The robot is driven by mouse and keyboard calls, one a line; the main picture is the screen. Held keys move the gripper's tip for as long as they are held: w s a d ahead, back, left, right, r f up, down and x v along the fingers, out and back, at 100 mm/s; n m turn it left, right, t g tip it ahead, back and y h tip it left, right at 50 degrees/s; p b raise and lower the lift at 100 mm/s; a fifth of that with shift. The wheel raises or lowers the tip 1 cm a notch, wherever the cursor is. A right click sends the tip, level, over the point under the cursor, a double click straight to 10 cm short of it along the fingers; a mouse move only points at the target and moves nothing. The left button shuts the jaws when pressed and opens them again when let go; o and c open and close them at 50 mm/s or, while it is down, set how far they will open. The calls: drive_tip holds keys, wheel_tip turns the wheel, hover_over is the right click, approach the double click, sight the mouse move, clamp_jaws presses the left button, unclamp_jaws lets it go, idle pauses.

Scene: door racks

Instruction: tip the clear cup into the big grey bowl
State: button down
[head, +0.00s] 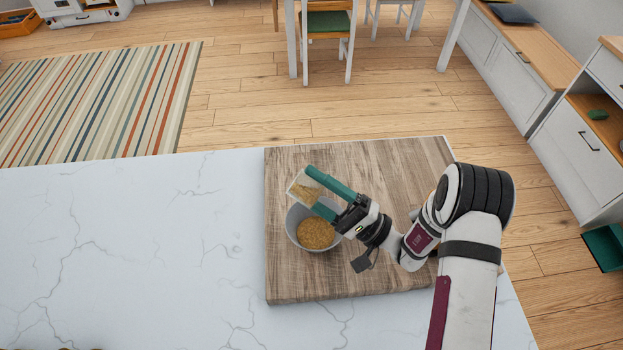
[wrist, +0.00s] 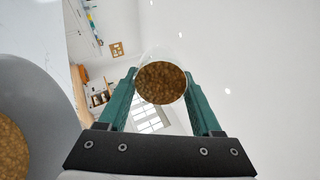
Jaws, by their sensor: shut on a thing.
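The clear cup (head: 301,189) is held between the green fingers of my gripper (head: 318,190), above the rim of the bowl. It is tilted, and brown-gold grains lie inside it. In the wrist view the cup (wrist: 161,62) shows between the fingertips (wrist: 161,85), with the grains filling its round outline. The big grey bowl (head: 296,221) stands on the wooden board just below the cup. Grains (head: 316,233) of the same colour lie in the bowl. The bowl (wrist: 38,90) also shows at the left of the wrist view. I cannot tell whether grains are falling.
The wooden board (head: 390,165) lies on a white marble-look counter (head: 130,250). The board around the bowl is clear, and the counter to the left is bare. The counter's far edge drops to a wooden floor with a striped rug (head: 95,100) and a chair (head: 328,25).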

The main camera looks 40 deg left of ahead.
drive_tip(key=shift+r, duration=0.1)
idle(0.3)
drive_tip(key=shift+r, duration=1.2)
drive_tip(key=shift+f, duration=0.1)
drive_tip(key=shift+f, duration=1.2)
drive_tip(key=shift+r, duration=0.1)
drive_tip(key=shift+r, duration=1.2)
drive_tip(key=shift+f, duration=0.1)
drive_tip(key=shift+f, duration=1.2)
drive_tip(key=shift+r, duration=0.1)
